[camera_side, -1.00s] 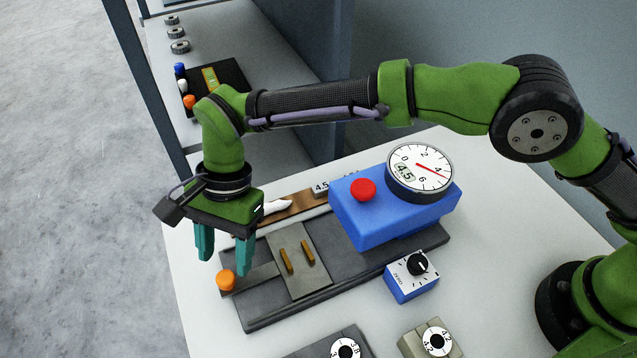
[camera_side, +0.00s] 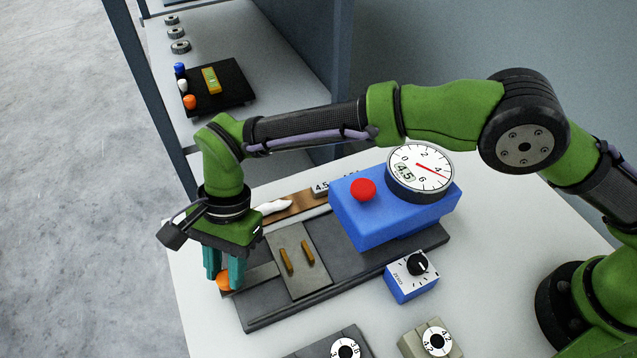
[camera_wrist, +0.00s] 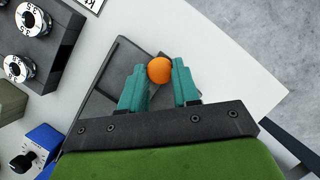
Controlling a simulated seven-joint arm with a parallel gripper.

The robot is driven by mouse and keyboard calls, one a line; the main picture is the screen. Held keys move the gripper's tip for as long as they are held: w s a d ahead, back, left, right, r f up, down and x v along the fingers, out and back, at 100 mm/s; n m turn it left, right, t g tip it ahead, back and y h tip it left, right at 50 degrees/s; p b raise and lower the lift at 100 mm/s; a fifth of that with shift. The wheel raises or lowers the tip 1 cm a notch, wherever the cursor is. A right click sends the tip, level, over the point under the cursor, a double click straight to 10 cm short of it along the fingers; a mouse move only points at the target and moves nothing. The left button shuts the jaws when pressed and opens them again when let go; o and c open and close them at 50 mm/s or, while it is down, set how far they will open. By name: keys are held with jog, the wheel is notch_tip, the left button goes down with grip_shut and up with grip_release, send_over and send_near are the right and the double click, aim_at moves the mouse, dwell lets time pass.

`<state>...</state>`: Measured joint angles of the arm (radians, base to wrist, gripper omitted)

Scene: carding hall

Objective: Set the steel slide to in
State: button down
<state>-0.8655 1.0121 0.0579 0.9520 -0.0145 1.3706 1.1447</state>
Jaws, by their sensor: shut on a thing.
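The steel slide (camera_side: 297,260) is a grey plate with two brass strips, lying on a dark grey base (camera_side: 365,267). An orange knob (camera_side: 224,281) sits at the left end of the slide's arm. My gripper (camera_side: 224,277) is lowered over that end with its teal fingers shut on the orange knob. In the wrist view the orange knob (camera_wrist: 159,70) shows between the two fingertips (camera_wrist: 160,78). The slide's plate stands left of the blue gauge box (camera_side: 375,220), with a gap between them. Part of the knob is hidden by the fingers in the side view.
The blue box carries a red button (camera_side: 363,189) and a dial (camera_side: 420,168) reading 4.5. A small blue knob box (camera_side: 412,279) and two round dials (camera_side: 346,348) stand at the front. A brown strip with a white piece (camera_side: 273,207) lies behind the slide.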

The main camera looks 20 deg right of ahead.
send_near(293, 264)
jog(key=x, duration=0.4)
jog(key=shift+s+f, duration=0.1)
jog(key=shift+f, duration=0.25)
jog(key=c, duration=0.9)
grip_release()
jog(key=shift+o, duration=0.4)
jog(key=shift+a, duration=0.1)
jog(key=shift+r, duration=0.3)
jog(key=v, duration=1.6)
jog(key=shift+r, duration=0.1)
